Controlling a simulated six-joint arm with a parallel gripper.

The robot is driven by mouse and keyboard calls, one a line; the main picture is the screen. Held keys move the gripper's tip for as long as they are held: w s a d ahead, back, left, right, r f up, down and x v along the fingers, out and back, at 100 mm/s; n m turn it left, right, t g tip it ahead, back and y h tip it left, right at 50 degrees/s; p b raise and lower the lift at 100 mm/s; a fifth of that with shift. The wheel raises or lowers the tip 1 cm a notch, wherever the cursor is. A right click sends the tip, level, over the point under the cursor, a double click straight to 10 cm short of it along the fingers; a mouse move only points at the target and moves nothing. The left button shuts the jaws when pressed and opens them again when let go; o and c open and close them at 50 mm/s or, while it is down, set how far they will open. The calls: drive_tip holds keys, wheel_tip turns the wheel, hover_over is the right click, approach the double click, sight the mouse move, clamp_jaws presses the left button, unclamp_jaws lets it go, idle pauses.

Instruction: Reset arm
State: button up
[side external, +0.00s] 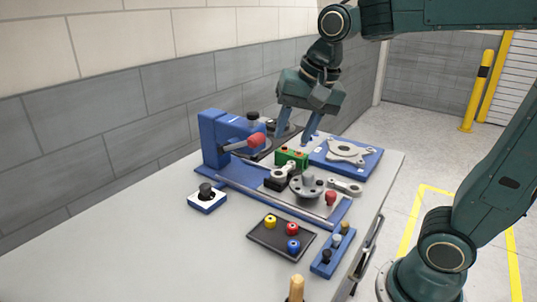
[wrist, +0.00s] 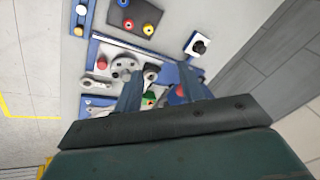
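My gripper (side external: 294,137) hangs above the back part of the blue chassis fixture (side external: 335,222), pointing down. Its two blue fingers are spread apart, with nothing held between them. In the wrist view my gripper (wrist: 159,74) shows the same gap, with the fixture below. A green block (side external: 292,157) with red on top sits on the fixture, below and in front of the fingers. It is partly hidden in the wrist view (wrist: 150,96). A grey round flange (side external: 307,187) sits on the fixture, and a blue upright with a red-ended lever (side external: 214,140) stands at its left.
A blue plate with a grey bracket (side external: 347,151) lies at the right back. A black tray (side external: 262,240) holds yellow, red and blue round parts. A blue peg holder (side external: 324,263) and a black-knobbed button box (side external: 207,200) stand nearby. The table's left front is clear; a wall runs behind.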

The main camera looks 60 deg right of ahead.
drive_tip(key=s+f+n+t, duration=0.1)
drive_tip(key=s+f+n, duration=0.3)
drive_tip(key=s+n, duration=0.5)
drive_tip(key=s, duration=0.3)
drive_tip(key=shift+s+n+t, duration=0.2)
drive_tip(key=shift+n+t, duration=0.1)
drive_tip(key=shift+o, duration=1.5)
drive_tip(key=w+r+n+g, duration=0.1)
drive_tip(key=w+r, duration=0.4)
drive_tip(key=w, duration=0.4)
drive_tip(key=n+g, duration=0.4)
drive_tip(key=g, duration=0.1)
hover_over(205, 185)
wheel_tip(205, 185, down, 10)
drive_tip(key=shift+f, duration=0.25)
drive_tip(key=shift+a+f, duration=0.1)
drive_tip(key=shift+f, duration=6.8)
